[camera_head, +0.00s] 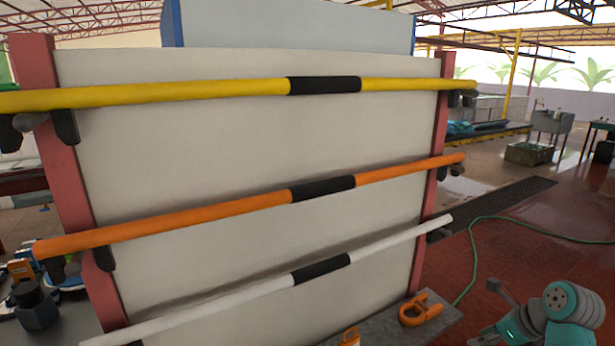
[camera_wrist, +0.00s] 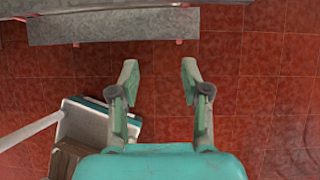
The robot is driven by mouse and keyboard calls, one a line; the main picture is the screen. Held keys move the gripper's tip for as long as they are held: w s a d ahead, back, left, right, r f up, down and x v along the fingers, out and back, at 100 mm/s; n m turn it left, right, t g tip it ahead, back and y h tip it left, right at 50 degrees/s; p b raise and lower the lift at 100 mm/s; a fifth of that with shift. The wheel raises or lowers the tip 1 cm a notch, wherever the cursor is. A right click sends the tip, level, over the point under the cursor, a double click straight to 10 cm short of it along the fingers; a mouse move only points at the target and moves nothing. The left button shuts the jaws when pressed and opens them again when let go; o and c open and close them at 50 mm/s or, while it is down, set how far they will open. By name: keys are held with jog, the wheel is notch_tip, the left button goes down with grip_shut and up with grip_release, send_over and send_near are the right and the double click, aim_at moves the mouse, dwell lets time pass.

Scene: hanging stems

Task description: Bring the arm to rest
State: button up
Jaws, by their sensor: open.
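My gripper (camera_wrist: 159,72) is open and empty in the wrist view, with its two fingers apart above red floor tiles (camera_wrist: 225,55). Nothing lies between the fingertips. In the head view part of my teal and grey arm (camera_head: 562,318) shows at the bottom right, in front of the floor and to the right of the rack. The head view does not clearly show the fingers.
A pale panel (camera_head: 250,145) with red posts carries a yellow bar (camera_head: 190,92), an orange bar (camera_head: 190,218) and a white bar (camera_head: 215,302). An orange clamp-like tool (camera_head: 428,313) lies on a grey ledge. A green hose (camera_head: 466,262) crosses the floor.

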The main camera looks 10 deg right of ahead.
jog(key=s+a+f+n+t+h, duration=0.1)
jog(key=s+a+f+n, duration=0.15)
jog(key=a+f, duration=0.45)
jog(key=s+a+f+n+t, duration=0.15)
jog(key=a+f+n, duration=0.3)
jog(key=f, duration=0.45)
jog(key=s+a+f+n+t+h, duration=0.1)
jog(key=s+a+f+n, duration=0.2)
jog(key=s+a, duration=0.25)
jog(key=s+a+f+n+h, duration=0.1)
jog(key=s+a+f+n, duration=0.25)
jog(key=s, duration=0.35)
jog(key=s+a+r+n+t, duration=0.1)
jog(key=s+a+r+n, duration=0.15)
jog(key=s, duration=0.25)
jog(key=s+a+r+n+t, duration=0.1)
jog(key=s+n, duration=0.2)
jog(key=s, duration=0.3)
jog(key=s+a+r+n+t, duration=0.1)
jog(key=s+a+n, duration=0.15)
jog(key=s, duration=0.25)
jog(key=s+a+r+n+t, duration=0.2)
jog(key=s+r+n, duration=0.8)
jog(key=s+r, duration=0.1)
jog(key=shift+a+r+t, duration=0.25)
jog(key=shift+r+t, duration=0.1)
jog(key=shift+r, duration=0.55)
